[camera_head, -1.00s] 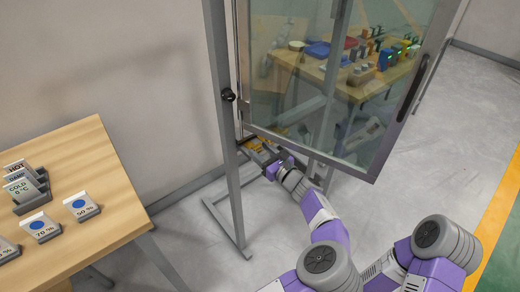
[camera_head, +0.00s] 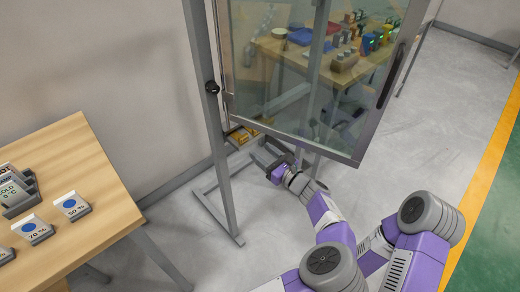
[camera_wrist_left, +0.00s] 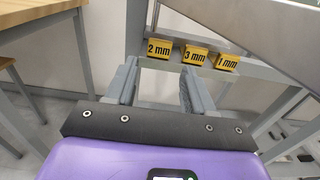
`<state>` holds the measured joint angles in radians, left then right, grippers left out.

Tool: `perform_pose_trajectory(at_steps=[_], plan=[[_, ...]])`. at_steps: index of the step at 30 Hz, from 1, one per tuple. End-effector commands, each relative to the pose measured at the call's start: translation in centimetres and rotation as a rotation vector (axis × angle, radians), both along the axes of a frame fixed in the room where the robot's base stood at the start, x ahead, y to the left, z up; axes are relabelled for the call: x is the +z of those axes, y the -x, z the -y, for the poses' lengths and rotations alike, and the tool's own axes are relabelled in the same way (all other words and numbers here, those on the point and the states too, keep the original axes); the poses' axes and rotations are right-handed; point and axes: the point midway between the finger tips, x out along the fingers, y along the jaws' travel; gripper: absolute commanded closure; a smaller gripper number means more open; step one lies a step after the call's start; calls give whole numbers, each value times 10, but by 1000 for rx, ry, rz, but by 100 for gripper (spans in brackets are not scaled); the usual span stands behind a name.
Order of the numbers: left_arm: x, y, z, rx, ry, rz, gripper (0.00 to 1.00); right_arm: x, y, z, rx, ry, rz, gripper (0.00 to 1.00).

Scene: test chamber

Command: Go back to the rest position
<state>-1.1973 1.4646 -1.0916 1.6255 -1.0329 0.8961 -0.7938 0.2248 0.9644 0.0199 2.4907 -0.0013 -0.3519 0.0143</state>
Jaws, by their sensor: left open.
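My left gripper (camera_head: 264,157) reaches forward, low, beneath the lower edge of the glass panel. In the left wrist view its two grey fingers (camera_wrist_left: 160,84) are apart with nothing between them. My right gripper is outside both views; only parts of my arms and shoulders show at the lower right.
Yellow blocks marked 2 mm (camera_wrist_left: 159,48), 3 mm (camera_wrist_left: 195,54) and 1 mm (camera_wrist_left: 227,63) sit on a grey frame ledge beyond the fingers. A framed glass panel (camera_head: 300,75) hangs above my left forearm, beside a grey post (camera_head: 215,130). A wooden table (camera_head: 95,165) with label stands is at left.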

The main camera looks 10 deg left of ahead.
Motion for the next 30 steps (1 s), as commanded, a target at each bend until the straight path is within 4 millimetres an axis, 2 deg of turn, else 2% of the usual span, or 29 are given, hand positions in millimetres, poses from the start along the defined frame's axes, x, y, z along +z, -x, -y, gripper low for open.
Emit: perform_pose_trajectory(at_steps=[12,14,16,17,20,23,24,26,27,29,30], plan=[[-1,0,-1,2,3,-1,47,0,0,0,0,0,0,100],[-7,0,-6,10,17,-11,47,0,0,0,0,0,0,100],[-23,3,-18,33,59,-33,47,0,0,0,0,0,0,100],[-33,5,-26,49,85,-49,47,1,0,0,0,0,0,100],[-83,19,-59,128,221,-112,47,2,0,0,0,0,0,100],[-145,48,-93,247,413,-174,47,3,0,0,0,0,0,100],[-170,64,-104,303,496,-193,47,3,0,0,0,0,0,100],[-206,91,-116,396,628,-215,47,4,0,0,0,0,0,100],[-229,111,-121,468,720,-221,47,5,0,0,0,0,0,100],[-261,143,-124,586,867,-222,47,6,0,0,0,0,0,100],[-281,167,-122,679,971,-213,47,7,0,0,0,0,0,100]])
